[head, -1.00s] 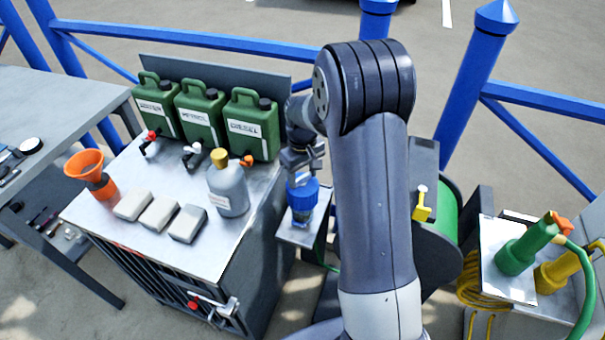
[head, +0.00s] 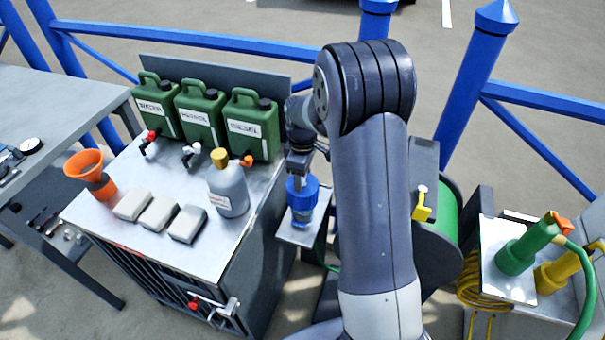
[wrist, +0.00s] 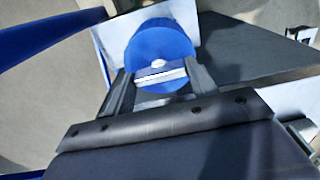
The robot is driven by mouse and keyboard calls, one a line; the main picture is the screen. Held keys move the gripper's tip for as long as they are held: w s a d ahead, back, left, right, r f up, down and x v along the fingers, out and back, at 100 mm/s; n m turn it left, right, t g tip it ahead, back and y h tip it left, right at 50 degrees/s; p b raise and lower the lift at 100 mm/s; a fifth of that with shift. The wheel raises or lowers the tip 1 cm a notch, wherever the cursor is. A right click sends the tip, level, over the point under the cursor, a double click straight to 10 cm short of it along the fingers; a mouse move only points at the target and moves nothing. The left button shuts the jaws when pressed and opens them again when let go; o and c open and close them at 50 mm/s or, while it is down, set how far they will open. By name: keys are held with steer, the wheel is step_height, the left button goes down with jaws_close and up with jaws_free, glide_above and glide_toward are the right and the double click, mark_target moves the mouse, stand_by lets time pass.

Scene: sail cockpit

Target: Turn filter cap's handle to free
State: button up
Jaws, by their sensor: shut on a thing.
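The filter cap (head: 303,188) is a blue round cap on a filter body that stands on a small metal shelf right of the cabinet. In the wrist view the cap (wrist: 160,45) fills the top middle, with a light bar-like handle (wrist: 160,73) across its near side. My gripper (wrist: 158,80) is shut on this handle, one finger at each end of it. In the head view my gripper (head: 300,172) points down onto the cap from above. The far side of the handle and the finger contacts are partly hidden.
Green canisters (head: 252,125), a grey bottle (head: 228,190) with a yellow cap and an orange funnel (head: 85,165) stand on the cabinet to the left. A green hose reel (head: 447,225) is right of my arm. Blue railings (head: 200,38) run behind.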

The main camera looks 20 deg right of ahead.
stand_by(0.3)
steer(key=o, duration=1)
step_height(320, 180, up, 11)
steer(key=shift+f, duration=0.2)
step_height(320, 180, down, 10)
steer(key=shift+f, duration=0.35)
stand_by(0.4)
